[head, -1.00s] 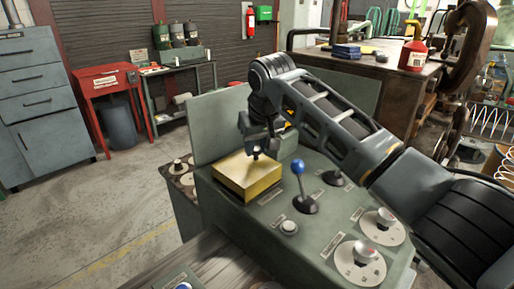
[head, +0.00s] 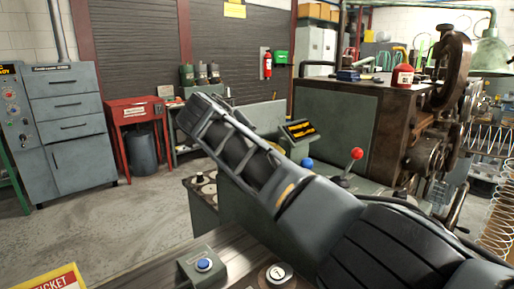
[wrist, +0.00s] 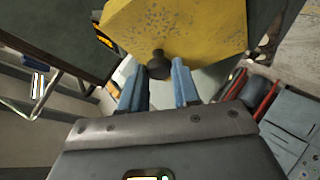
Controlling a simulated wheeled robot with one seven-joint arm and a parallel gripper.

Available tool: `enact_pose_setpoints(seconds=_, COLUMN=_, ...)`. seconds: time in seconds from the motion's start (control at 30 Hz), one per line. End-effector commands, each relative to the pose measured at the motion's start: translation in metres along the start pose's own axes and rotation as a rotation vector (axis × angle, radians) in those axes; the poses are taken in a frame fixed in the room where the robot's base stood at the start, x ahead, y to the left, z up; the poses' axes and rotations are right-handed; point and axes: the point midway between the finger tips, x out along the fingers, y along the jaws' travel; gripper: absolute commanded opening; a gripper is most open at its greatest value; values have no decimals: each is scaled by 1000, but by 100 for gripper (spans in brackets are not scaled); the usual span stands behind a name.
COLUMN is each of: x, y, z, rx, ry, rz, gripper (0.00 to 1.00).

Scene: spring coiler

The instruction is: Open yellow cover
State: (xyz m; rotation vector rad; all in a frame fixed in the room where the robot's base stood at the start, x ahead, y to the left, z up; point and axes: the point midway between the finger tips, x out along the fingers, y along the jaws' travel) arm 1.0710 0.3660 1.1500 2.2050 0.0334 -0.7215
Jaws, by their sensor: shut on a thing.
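The yellow cover (wrist: 185,25) is worn and scuffed and fills the top of the wrist view. A dark round knob (wrist: 158,64) stands out from its near edge. My gripper (wrist: 158,75) has its two blue fingers on either side of this knob and is shut on it. In the head view my arm hides the gripper and the cover, so I cannot tell there how far the cover is raised.
A blue-knobbed lever (head: 307,163) and a red-knobbed lever (head: 357,154) stand on the control panel beside my arm. A blue push button box (head: 204,265) is in front. Open floor (head: 100,235) lies to the left.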

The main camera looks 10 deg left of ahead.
Motion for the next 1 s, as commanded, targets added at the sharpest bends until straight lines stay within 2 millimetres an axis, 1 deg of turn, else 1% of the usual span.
enact_pose_setpoints(seconds=0.03, x=-4, y=-10, z=2, rx=-18, ry=21, rz=37, gripper=0)
enact_pose_setpoints(seconds=0.3, x=-27, y=-34, z=3, rx=-106, ry=118, rz=253, gripper=0)
enact_pose_setpoints(seconds=0.5, x=-39, y=-51, z=7, rx=-162, ry=178, rz=392, gripper=0)
enact_pose_setpoints(seconds=0.73, x=-48, y=-65, z=9, rx=-211, ry=229, rz=507, gripper=0)
enact_pose_setpoints(seconds=1.0, x=-53, y=-71, z=10, rx=-239, ry=258, rz=573, gripper=0)
